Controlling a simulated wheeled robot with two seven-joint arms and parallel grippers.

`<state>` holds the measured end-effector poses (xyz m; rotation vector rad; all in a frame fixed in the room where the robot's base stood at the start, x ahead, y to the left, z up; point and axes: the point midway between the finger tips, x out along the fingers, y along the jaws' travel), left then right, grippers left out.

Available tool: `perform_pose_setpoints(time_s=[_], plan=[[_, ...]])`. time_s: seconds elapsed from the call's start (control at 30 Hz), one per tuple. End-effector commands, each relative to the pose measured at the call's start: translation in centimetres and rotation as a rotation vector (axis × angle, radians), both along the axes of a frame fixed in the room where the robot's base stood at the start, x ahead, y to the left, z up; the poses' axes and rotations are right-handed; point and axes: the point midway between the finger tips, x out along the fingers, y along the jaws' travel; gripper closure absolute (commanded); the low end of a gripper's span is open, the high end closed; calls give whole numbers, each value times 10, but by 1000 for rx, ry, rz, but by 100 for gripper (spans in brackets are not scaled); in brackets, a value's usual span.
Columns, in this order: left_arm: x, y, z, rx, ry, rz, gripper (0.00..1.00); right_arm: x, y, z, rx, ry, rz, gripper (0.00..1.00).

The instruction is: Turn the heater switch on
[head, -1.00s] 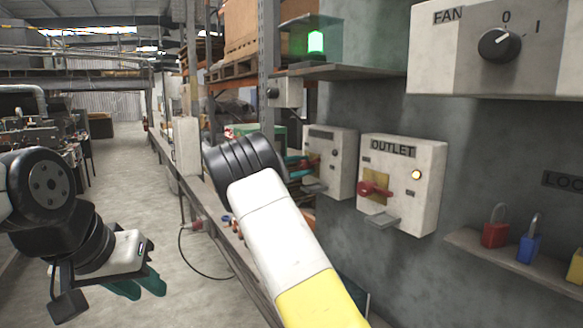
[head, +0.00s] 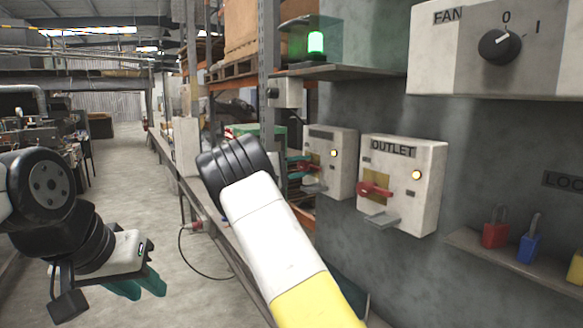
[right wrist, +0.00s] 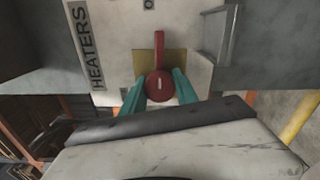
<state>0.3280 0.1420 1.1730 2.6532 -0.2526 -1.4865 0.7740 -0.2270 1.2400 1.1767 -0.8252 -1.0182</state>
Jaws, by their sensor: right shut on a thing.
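The heater box is the grey box (head: 341,182) left of the outlet box in the head view. The right wrist view shows its HEATERS label (right wrist: 89,47). Its red switch handle (right wrist: 159,52) sits on a yellow plate and points along the label's reading direction, toward the top of that picture. My right gripper (right wrist: 160,88) is shut on the round red hub, one teal finger on each side. In the head view my right arm partly covers this spot. The box's small lamp (head: 334,153) looks lit. My left gripper (head: 138,288) hangs open and empty over the floor.
The outlet box (head: 410,165) has a similar red handle and a lit lamp. A FAN panel (head: 470,50) is at upper right. A shelf with red (head: 495,235) and blue padlocks (head: 529,248) is at lower right. A green lamp (head: 316,43) glows above.

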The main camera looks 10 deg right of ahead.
Motion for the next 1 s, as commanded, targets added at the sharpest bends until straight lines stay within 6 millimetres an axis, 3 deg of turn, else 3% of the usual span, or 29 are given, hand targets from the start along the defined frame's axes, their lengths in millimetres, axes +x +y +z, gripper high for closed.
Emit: perform_pose_setpoints(time_s=[0.27,0.3,0.4,0.77,1.0], plan=[[0,0,0,0,0,0,71,0,1,-1,2,0,1,100],[0,0,0,0,0,0,71,0,1,-1,3,0,2,59],[0,0,0,0,0,0,71,0,1,-1,2,0,1,43],[0,0,0,0,0,0,71,-1,5,0,1,0,1,43],[0,0,0,0,0,0,71,-13,41,-1,1,0,5,43]])
